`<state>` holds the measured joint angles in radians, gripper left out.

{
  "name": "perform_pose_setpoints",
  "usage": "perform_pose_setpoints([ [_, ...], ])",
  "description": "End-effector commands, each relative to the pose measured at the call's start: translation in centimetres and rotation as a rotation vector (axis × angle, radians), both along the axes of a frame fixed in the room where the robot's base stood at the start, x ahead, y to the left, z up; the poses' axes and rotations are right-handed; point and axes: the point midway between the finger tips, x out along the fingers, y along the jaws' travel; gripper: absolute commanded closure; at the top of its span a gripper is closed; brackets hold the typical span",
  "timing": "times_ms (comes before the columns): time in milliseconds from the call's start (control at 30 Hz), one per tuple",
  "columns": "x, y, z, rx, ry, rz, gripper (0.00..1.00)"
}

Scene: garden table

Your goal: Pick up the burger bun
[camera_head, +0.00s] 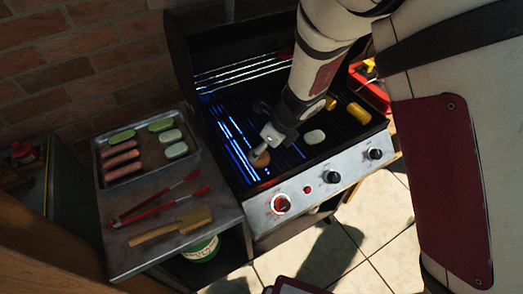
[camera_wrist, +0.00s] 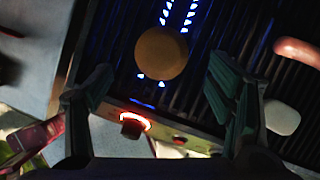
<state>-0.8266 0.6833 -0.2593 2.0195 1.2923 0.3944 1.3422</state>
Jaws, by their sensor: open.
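The burger bun (camera_head: 262,159) is a round brown piece on the dark grill grate, near the grill's front left. In the wrist view the bun (camera_wrist: 161,53) lies ahead of the fingertips, roughly centred between the two fingers. My gripper (camera_head: 265,145) is close to the bun in the head view and hides part of it. In the wrist view my gripper (camera_wrist: 158,85) is open, with its two dark green fingers spread wide and nothing between them. The gap between fingertips and bun is hard to judge.
On the grate are a whitish round piece (camera_head: 314,137), yellow corn (camera_head: 358,113) and a sausage (camera_wrist: 297,51). The grill's front panel (camera_head: 318,184) carries knobs. A side shelf holds a food tray (camera_head: 143,177), red tongs (camera_head: 160,202) and a wooden-handled tool (camera_head: 172,224).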

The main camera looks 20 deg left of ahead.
Motion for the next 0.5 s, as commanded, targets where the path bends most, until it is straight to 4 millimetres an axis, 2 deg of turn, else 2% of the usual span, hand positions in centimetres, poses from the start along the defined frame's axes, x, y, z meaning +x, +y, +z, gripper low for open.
perform_pose_setpoints([
  [167,0.1,0.4,-1.0,-0.001,0.002,-0.001,0.25],
  [500,0.9,1.9,-4.8,-0.002,0.002,0.0,0.25],
])
